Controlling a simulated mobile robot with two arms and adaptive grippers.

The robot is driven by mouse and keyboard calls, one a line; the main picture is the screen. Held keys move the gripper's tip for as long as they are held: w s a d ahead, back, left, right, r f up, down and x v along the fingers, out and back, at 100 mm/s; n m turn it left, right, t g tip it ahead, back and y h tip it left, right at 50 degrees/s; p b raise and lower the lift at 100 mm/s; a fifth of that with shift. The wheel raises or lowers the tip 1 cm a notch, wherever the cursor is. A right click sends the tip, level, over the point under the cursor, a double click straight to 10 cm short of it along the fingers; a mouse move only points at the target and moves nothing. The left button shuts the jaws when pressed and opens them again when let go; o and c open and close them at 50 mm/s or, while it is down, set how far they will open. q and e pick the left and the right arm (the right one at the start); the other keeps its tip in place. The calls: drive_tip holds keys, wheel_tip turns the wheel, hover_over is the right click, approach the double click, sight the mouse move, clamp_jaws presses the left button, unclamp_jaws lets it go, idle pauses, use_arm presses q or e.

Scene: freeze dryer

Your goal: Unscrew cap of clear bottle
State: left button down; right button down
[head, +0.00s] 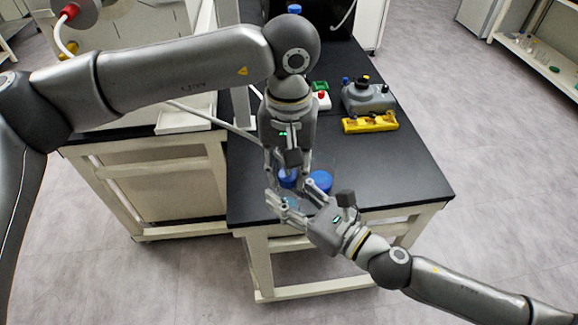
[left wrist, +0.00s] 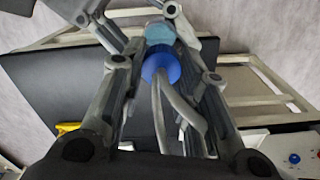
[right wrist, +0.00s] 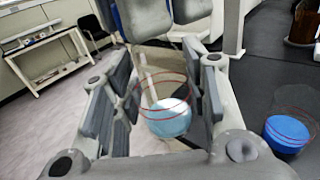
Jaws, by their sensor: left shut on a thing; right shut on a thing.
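The clear bottle (head: 291,202), with light blue liquid inside, is held off the tabletop near its front edge. My right gripper (head: 296,208) is shut on its body from the lower right. The right wrist view shows the bottle (right wrist: 167,118) between the fingers. A blue cap (head: 288,178) is at the bottle's top. My left gripper (head: 284,168) points down from above and is shut on this cap. The left wrist view shows the cap (left wrist: 160,66) between the fingers, with the light blue bottle (left wrist: 159,33) beyond. I cannot tell whether the cap and bottle are apart.
A second clear container (head: 320,181), blue in its lower part, stands on the black table (head: 410,178) close to both grippers. A yellow rack (head: 370,123), a grey device (head: 368,97) and a small red-buttoned box (head: 322,100) are farther back. The table's right side is free.

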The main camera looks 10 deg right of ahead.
use_arm(q)
drive_tip(key=n, duration=0.7)
drive_tip(key=shift+s+d+r, duration=0.1)
drive_tip(key=shift+s+d, duration=0.05)
drive_tip(key=n, duration=0.7)
drive_tip(key=shift+a, duration=0.2)
drive_tip(key=n, duration=0.7)
drive_tip(key=shift+a, duration=0.15)
drive_tip(key=n, duration=0.8)
drive_tip(key=shift+a+n, duration=0.15)
drive_tip(key=shift+n, duration=0.15)
drive_tip(key=n, duration=0.7)
drive_tip(key=shift+s, duration=0.15)
drive_tip(key=n, duration=0.6)
drive_tip(key=shift+r+n, duration=0.1)
drive_tip(key=shift+n, duration=0.3)
drive_tip(key=n, duration=0.6)
drive_tip(key=shift+s+d+n, duration=0.1)
drive_tip(key=shift+d+n, duration=0.1)
drive_tip(key=shift+n, duration=0.2)
drive_tip(key=n, duration=0.4)
drive_tip(key=shift+d+n, duration=0.15)
drive_tip(key=shift+n, duration=0.25)
drive_tip(key=shift+s+n, duration=0.1)
drive_tip(key=shift+n, duration=0.7)
